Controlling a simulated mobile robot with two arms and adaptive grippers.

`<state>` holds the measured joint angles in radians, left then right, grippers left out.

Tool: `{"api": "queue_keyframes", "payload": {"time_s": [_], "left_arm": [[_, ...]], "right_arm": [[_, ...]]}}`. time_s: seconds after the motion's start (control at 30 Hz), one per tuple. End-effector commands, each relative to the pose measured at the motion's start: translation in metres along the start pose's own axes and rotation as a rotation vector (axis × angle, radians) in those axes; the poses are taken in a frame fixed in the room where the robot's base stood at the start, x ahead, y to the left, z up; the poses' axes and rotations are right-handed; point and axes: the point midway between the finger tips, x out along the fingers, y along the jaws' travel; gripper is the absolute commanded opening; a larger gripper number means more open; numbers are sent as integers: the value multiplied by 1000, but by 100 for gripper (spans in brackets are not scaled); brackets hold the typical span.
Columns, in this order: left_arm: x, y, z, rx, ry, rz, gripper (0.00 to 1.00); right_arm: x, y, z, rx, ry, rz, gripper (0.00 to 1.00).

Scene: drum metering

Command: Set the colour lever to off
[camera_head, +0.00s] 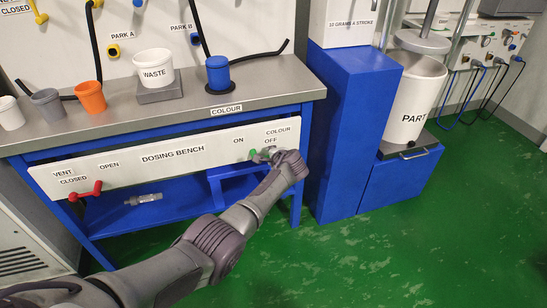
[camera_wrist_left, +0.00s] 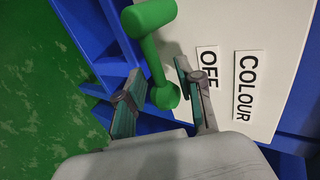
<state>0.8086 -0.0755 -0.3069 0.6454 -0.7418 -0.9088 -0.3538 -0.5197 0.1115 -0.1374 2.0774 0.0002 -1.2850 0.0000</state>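The green colour lever (camera_wrist_left: 153,50) runs from a thick upper end down to a rounded end in the left wrist view, beside the OFF label (camera_wrist_left: 207,68). In the head view only a bit of the lever (camera_head: 254,155) shows, between the ON and OFF labels; my gripper hides the rest. My left gripper (camera_wrist_left: 160,94) is open, with one finger on each side of the lever's rounded end. Whether a finger touches it I cannot tell. The lever's free end appears to lie toward the OFF side. My right gripper is not in view.
A red vent lever (camera_head: 86,191) sits at the left of the white panel (camera_head: 170,165). Cups and a waste container (camera_head: 154,70) stand on the bench top (camera_head: 120,115). A blue cabinet (camera_head: 345,130) stands close right of my gripper. The green floor (camera_head: 400,230) is clear.

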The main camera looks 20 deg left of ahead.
Motion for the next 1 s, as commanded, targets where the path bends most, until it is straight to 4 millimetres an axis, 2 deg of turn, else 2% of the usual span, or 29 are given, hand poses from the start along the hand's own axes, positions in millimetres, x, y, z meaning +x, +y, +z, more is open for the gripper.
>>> {"api": "queue_keyframes", "payload": {"time_s": [0.27, 0.8, 1.0], "left_arm": [[-20, 1, -1, -2, 2, -2, 37], [-108, 1, -1, 1, 2, 1, 37], [-119, 1, 0, 1, 1, 2, 37]], "right_arm": [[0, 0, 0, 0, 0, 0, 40], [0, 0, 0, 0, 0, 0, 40], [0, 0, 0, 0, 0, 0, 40]]}}
